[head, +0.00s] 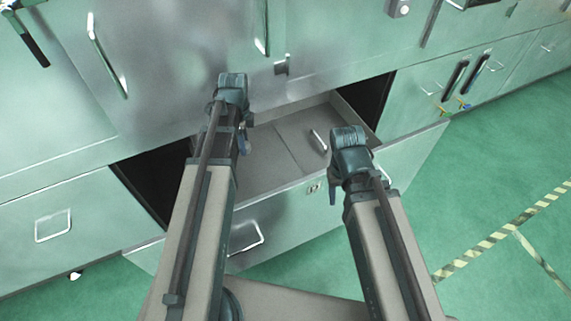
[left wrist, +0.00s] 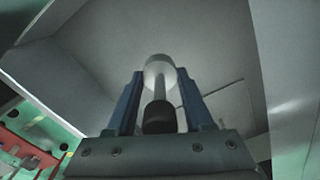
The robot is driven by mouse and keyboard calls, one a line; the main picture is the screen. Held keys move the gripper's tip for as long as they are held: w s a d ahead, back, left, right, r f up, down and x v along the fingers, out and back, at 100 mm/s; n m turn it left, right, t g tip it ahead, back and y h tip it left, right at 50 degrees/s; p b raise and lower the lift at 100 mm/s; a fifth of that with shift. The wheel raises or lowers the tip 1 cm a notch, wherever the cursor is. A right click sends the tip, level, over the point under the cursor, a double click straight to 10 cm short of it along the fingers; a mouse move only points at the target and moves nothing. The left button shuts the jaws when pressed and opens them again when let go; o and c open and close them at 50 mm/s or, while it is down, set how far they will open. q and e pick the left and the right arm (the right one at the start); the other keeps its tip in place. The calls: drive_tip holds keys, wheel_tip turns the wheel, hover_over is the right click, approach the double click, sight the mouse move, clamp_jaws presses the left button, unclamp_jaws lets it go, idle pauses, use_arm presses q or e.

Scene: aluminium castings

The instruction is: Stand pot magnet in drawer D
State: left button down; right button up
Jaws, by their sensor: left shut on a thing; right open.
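My left gripper (head: 243,143) is over the open drawer (head: 266,168), toward its left side. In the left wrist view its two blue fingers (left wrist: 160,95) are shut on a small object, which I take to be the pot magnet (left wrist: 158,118). It has a dark round end nearest the camera, a grey stem and a pale rounded far end. In the head view the arm hides the held object. The drawer floor lies beyond it in the wrist view. My right gripper (head: 334,188) is open and empty at the drawer's front right edge.
A small pale bar (head: 319,140) shows inside the drawer at the right; I cannot tell what it is. A thin line crosses the grey drawer floor. Green cabinet fronts (head: 160,70) with handles stand behind. Green floor with striped tape (head: 490,243) lies at the right.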

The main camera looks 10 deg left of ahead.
use_arm(q)
drive_tip(key=shift+s+a+f+n, duration=0.15)
drive_tip(key=shift+a+f+n, duration=0.3)
drive_tip(key=shift+a, duration=0.2)
wheel_tip(320, 180, down, 10)
drive_tip(key=b, duration=1)
drive_tip(key=shift+f, duration=0.1)
use_arm(e)
wheel_tip(320, 180, down, 11)
use_arm(q)
drive_tip(key=shift+c, duration=1.4)
unclamp_jaws()
use_arm(e)
drive_tip(key=shift+f, duration=0.1)
use_arm(q)
wheel_tip(320, 180, up, 12)
drive_tip(key=p, duration=1.2)
drive_tip(key=shift+r, duration=0.2)
use_arm(e)
wheel_tip(320, 180, up, 12)
